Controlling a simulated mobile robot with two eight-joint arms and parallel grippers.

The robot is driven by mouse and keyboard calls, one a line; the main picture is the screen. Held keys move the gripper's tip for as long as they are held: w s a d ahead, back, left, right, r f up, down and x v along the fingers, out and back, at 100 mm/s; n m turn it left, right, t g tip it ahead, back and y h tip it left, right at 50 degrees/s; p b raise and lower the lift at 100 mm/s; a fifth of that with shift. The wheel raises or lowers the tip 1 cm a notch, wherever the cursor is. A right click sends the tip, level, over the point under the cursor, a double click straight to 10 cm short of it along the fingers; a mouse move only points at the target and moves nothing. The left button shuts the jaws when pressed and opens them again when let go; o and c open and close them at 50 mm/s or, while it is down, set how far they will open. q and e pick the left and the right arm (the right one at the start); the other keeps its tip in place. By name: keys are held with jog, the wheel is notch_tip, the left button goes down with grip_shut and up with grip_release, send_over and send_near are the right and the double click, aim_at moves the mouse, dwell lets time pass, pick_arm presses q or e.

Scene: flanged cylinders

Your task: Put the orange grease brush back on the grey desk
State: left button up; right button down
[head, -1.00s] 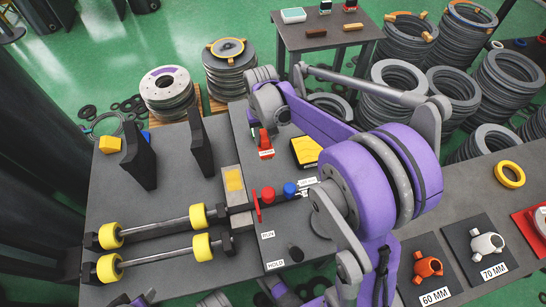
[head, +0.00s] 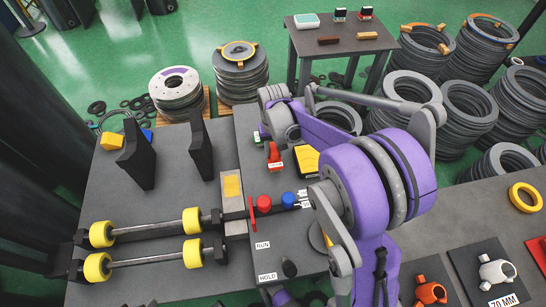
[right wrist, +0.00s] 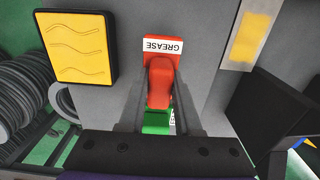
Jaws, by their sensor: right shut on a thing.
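The orange grease brush (right wrist: 160,82) is between the two fingers of my right gripper (right wrist: 160,108) in the right wrist view, and the gripper is shut on it. In the head view the brush (head: 273,153) shows as a small red-orange piece below my right gripper (head: 272,136). It is at a red and white GREASE label (right wrist: 163,46) on the grey desk (head: 222,262). I cannot tell whether the brush touches the desk. My left gripper is not in view.
A green item (right wrist: 157,121) is close beside the brush. A yellow-topped black pad (head: 306,160), red and blue knobs and two dark upright plates stand nearby. Two rods with yellow rollers (head: 102,234) lie at the left. A small table (head: 345,45) stands behind.

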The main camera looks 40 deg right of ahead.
aim_at(274, 156)
jog(key=shift+f+b, duration=0.45)
jog(key=shift+f, duration=1.25)
jog(key=shift+f, duration=0.15)
jog(key=c, duration=0.6)
grip_release()
jog(key=shift+r, duration=0.3)
notch_tip(274, 156, up, 12)
jog(key=p, duration=0.3)
jog(key=shift+f, duration=0.1)
